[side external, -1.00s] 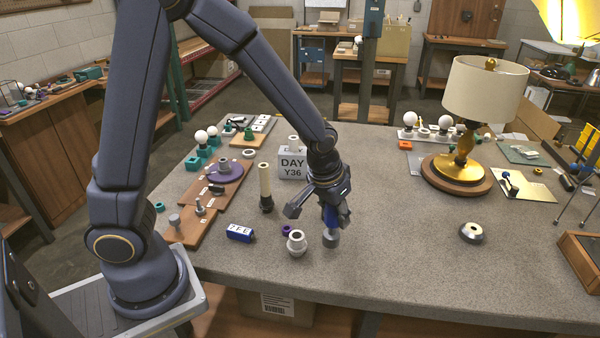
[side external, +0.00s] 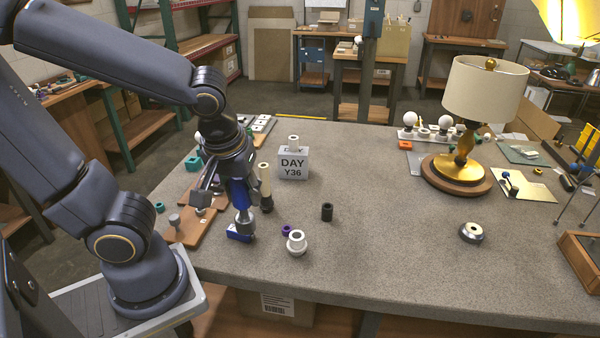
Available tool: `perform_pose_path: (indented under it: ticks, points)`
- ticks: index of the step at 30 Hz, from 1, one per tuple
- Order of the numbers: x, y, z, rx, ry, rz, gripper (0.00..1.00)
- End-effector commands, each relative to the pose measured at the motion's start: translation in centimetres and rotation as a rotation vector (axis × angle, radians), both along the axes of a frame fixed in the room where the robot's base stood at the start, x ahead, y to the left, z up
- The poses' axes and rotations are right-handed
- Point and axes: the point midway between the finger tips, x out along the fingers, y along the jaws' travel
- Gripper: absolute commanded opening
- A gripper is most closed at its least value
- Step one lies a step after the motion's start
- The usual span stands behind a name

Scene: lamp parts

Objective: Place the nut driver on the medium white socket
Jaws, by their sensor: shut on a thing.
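My gripper (side external: 236,184) is at the left middle of the table in the side external view. It is shut on the nut driver (side external: 241,194), which has a blue handle and a grey metal end pointing down. The metal end shows just above or in front of a small blue block (side external: 236,235); I cannot tell if they touch. A white socket (side external: 297,243) stands on the table to the right of the driver, apart from it. I cannot tell which is the medium one.
A cream cylinder (side external: 265,180) with a dark base stands close to the right of my gripper. A purple ring (side external: 286,230) lies by the white socket, and a black cylinder (side external: 327,212) stands farther right. A lamp (side external: 463,145) stands at right. The centre-right table is mostly clear.

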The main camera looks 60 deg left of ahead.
Motion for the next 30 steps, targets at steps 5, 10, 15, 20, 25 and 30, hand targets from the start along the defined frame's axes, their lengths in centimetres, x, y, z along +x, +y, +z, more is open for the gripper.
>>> perform_pose_path:
  ticks: [5,10,15,20,25,30]
  points:
    - [0.2,1.0,1.6,-0.001,-0.002,0.047,0.00]
    - [3.5,1.5,-0.1,0.003,0.007,0.049,0.00]
    - [7.8,1.9,-2.0,0.003,0.006,0.048,0.00]
    - [10.6,2.3,-4.9,0.004,0.005,0.049,0.00]
    - [12.4,2.5,-7.0,0.002,0.000,0.049,0.00]
    - [13.3,2.5,-8.0,0.001,0.000,0.047,0.00]
